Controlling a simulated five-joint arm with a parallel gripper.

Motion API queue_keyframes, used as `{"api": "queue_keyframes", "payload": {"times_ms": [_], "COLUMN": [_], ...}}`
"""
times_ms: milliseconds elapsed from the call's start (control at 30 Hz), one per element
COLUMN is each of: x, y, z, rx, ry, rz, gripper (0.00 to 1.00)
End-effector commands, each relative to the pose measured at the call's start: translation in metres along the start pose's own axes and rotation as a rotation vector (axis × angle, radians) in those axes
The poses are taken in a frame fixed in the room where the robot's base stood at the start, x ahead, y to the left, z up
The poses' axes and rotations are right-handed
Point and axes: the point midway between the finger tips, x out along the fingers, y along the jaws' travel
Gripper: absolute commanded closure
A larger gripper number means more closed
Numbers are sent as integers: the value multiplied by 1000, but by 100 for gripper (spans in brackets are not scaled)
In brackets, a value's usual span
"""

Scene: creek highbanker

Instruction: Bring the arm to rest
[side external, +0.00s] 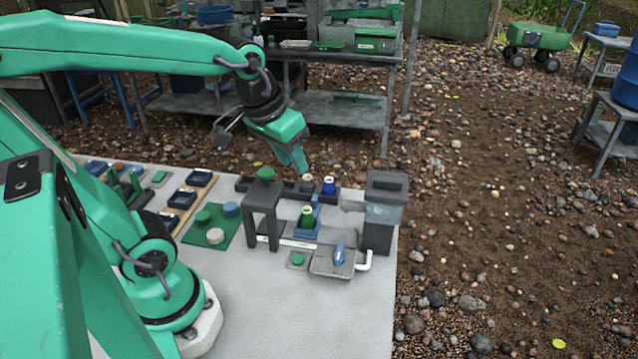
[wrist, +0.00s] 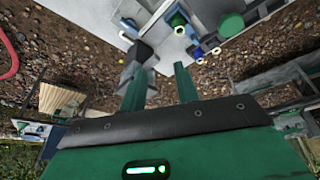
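My gripper (side external: 292,160) hangs from the green arm above the back part of the grey table (side external: 300,300), pointing down and tilted. It is above and behind the dark stand with a green top (side external: 262,205). In the wrist view my gripper (wrist: 160,85) shows two green fingers spread apart, with only stony ground behind the gap. Nothing is held, and the fingers appear clear of the things on the table.
Near the gripper stand a green bottle (side external: 307,217) in a blue holder, a blue bottle (side external: 328,186) and a grey box (side external: 385,205). A grey tray (side external: 322,268) holds a blue piece (side external: 339,254). The table's front is clear. A workbench (side external: 340,57) stands behind.

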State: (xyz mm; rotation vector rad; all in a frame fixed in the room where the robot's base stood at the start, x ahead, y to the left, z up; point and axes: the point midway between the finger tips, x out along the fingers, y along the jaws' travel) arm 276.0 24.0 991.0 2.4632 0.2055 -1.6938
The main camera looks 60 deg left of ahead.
Motion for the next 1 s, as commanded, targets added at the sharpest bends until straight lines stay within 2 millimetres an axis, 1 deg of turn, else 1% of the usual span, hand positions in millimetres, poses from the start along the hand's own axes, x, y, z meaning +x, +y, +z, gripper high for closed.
{"api": "queue_keyframes", "payload": {"times_ms": [33,200,400,600,1000], "x": [-6,-18,-25,-26,-26], "y": [3,9,13,14,14], "z": [7,28,45,50,50], "rx": [26,111,176,197,196], "ry": [22,74,115,125,125], "rz": [7,26,39,43,43], "gripper": [69,69,69,69,69]}}
